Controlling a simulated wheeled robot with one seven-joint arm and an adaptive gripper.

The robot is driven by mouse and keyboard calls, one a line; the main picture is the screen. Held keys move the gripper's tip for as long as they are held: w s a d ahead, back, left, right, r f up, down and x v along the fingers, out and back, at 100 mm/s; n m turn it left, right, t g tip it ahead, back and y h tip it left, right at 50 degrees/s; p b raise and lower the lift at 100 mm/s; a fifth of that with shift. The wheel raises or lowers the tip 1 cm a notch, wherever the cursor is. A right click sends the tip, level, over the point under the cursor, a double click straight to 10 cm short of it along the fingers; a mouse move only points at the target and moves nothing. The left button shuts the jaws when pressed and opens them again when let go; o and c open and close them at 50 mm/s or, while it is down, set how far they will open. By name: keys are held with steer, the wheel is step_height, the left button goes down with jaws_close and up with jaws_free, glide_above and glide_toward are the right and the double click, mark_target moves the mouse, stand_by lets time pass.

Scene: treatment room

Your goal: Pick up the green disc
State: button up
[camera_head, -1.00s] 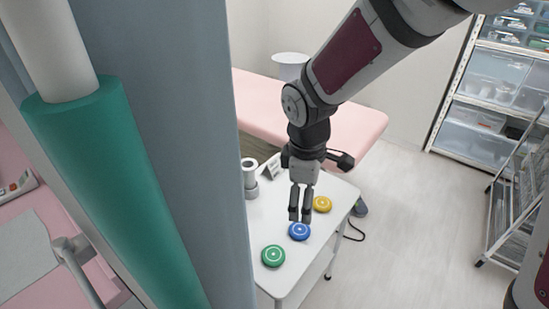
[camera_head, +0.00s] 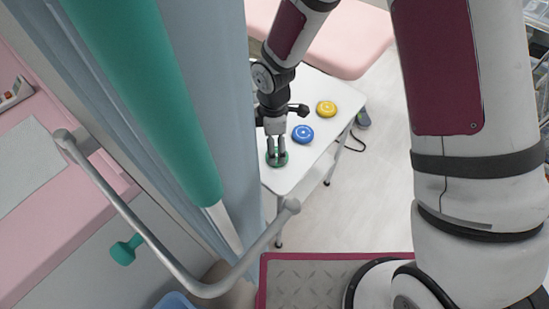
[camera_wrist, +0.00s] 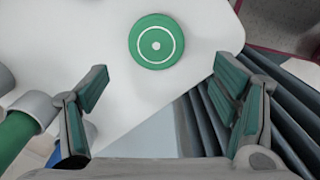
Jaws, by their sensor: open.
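The green disc (camera_head: 277,163) lies flat near the front-left corner of the white table (camera_head: 297,176), with a pale ring and dot on top. In the wrist view the green disc (camera_wrist: 156,30) is in full sight, ahead of the open fingers and roughly centred between them. My gripper (camera_head: 276,153) points down over the disc in the head view, and its fingers cover part of it. In the wrist view my gripper (camera_wrist: 160,85) is open and empty, with its fingers spread wide. Contact with the table cannot be told.
The blue disc (camera_head: 302,134) lies behind and right of the green one, and the yellow disc (camera_head: 326,108) lies further back. A blue-grey curtain (camera_head: 232,130) hangs close to the table's left side. A metal rail (camera_head: 150,235) curves across the front left.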

mark_target(276, 166)
steer(key=shift+s+d+f, duration=0.1)
steer(key=shift+f, duration=1.35)
steer(key=shift+s+d+f, duration=0.1)
steer(key=shift+f, duration=1.3)
steer(key=shift+a, duration=0.1)
steer(key=c, duration=1.3)
